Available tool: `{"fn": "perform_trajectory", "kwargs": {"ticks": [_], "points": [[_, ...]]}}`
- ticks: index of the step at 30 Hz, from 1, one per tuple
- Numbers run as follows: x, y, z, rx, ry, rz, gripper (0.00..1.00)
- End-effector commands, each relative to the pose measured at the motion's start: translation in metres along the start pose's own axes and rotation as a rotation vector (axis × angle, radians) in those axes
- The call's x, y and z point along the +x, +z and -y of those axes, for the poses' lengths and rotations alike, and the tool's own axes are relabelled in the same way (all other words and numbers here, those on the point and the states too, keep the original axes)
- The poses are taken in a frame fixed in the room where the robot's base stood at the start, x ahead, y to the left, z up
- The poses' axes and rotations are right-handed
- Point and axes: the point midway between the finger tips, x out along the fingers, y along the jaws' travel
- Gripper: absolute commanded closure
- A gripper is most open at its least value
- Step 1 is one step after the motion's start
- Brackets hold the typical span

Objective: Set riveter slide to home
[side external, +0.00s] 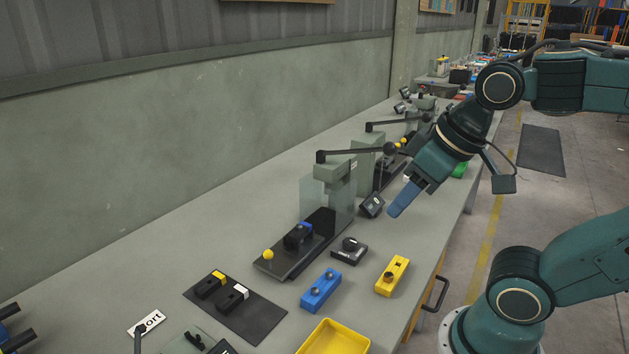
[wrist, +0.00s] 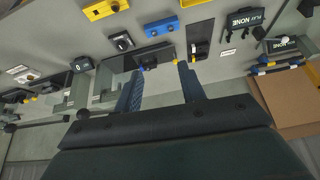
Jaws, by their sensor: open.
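The nearest riveter (side external: 341,185) is a grey-green press with a black lever and a clear guard, standing on a dark base rail (side external: 316,243). Its slide (side external: 297,238) is a black block with a blue part, on the rail in front of the press. A yellow knob (side external: 268,254) is at the rail's front end; it also shows between my fingers in the wrist view (wrist: 175,62). My gripper (side external: 399,208) is open and empty, above the bench to the right of the riveter and apart from it. My fingers hide part of the rail in the wrist view.
A dark mat (side external: 236,309) with two small parts is left. More presses stand behind. A small display (side external: 372,204) is close to my gripper.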

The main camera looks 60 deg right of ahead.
Motion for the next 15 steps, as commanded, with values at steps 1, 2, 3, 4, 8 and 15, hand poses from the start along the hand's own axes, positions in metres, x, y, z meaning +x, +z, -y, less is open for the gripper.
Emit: {"fn": "perform_trajectory", "kwargs": {"ticks": [1,2,3,4,8,15], "points": [[0.000,-0.005,0.000,0.017,0.001,0.011,0.60],[0.000,-0.009,0.000,0.031,0.002,0.019,0.60],[0.000,-0.013,0.001,0.051,0.003,0.029,0.60],[0.000,-0.018,0.001,0.069,0.004,0.038,0.60],[0.003,-0.039,0.002,0.157,0.013,0.083,0.60],[0.015,-0.082,0.005,0.339,0.044,0.171,0.60]]}}
